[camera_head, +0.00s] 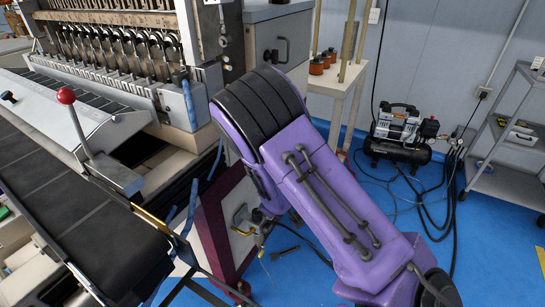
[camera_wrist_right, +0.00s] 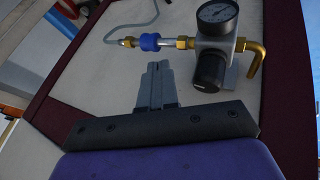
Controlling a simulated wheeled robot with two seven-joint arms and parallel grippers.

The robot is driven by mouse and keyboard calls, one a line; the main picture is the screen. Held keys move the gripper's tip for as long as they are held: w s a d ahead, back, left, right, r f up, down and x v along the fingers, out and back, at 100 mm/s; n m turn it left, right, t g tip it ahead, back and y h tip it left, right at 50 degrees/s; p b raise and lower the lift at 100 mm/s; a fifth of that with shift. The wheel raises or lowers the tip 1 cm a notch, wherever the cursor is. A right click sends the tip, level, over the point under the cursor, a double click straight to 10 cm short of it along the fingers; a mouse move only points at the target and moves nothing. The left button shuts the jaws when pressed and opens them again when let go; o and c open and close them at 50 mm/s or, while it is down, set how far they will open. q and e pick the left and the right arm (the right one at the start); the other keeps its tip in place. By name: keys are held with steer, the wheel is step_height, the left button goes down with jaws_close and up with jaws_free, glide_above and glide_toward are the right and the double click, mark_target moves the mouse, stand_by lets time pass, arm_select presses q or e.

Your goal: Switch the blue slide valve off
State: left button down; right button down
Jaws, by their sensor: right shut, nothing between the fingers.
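The blue slide valve (camera_wrist_right: 149,42) is a small blue sleeve between brass fittings on a thin air line, in the right wrist view. It sits on the pale panel just left of the regulator. My right gripper (camera_wrist_right: 158,68) is shut and empty, with its fingertips just below the valve and apart from it in the picture. In the head view my purple right arm reaches down to the maroon-edged panel (camera_head: 212,220), and I cannot make out the fingertips there. My left gripper is not in view.
A pressure gauge (camera_wrist_right: 217,14) and black regulator knob (camera_wrist_right: 209,69) stand right of the valve, with a bent brass pipe (camera_wrist_right: 257,62) beyond. A grey hose (camera_wrist_right: 117,22) curves up left. The conveyor (camera_head: 70,215) and red-knobbed lever (camera_head: 66,96) are at left. A compressor (camera_head: 398,130) stands on the blue floor.

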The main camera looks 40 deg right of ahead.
steer(key=x, duration=0.5)
steer(key=shift+f+b, duration=0.15)
steer(key=shift+b, duration=0.15)
steer(key=shift+w+d+p, duration=0.15)
steer(key=shift+d+p, duration=0.1)
steer(key=shift+d, duration=0.3)
steer(key=shift+w+d+p, duration=0.15)
steer(key=shift+d+p, duration=0.05)
steer(key=shift+d, duration=0.35)
